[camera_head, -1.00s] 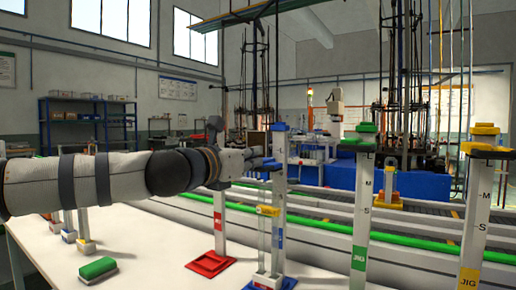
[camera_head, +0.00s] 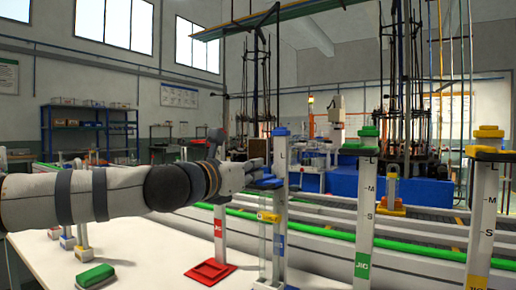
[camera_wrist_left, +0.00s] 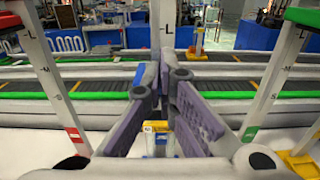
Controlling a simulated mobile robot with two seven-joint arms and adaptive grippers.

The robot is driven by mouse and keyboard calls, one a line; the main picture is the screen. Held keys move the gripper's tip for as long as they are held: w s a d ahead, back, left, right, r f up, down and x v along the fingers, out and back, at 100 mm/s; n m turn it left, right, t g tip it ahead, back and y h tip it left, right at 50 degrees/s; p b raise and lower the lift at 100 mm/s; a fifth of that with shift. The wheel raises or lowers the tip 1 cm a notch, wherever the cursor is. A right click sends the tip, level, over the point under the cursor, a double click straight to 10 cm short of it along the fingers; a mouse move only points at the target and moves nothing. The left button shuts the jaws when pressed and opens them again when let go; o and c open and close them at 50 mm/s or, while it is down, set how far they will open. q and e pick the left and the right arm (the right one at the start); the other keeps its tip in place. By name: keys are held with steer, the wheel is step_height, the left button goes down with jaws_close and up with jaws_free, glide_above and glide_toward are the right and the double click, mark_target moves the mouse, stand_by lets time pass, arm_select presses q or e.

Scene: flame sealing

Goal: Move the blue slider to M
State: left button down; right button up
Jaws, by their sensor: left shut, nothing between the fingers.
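The blue-marked jig post (camera_head: 279,205) stands upright with a blue cap (camera_head: 281,131) and an L mark below it. The blue slider (camera_head: 267,184) sits below the L; its M mark is not readable. My left gripper (camera_head: 258,170) is at the post, just above or against the slider; contact is unclear. In the left wrist view, its shut, empty fingers (camera_wrist_left: 165,75) point at the post (camera_wrist_left: 167,35), with a bit of the blue slider (camera_wrist_left: 139,75) beside the left finger. My right gripper is not in view.
A red-based post (camera_head: 219,230) stands left, green (camera_head: 365,225) and yellow (camera_head: 482,225) jig posts right. A green block (camera_head: 95,276) lies on the white table (camera_head: 150,240). A conveyor with a green rail (camera_head: 330,222) runs behind.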

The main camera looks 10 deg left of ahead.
arm_select(q)
steer(key=shift+r, duration=0.4)
steer(key=p+v, duration=0.2)
steer(key=v, duration=0.8)
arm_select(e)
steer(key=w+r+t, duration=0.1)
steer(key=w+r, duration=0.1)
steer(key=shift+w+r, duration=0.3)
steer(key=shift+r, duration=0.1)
arm_select(q)
steer(key=shift+f, duration=0.1)
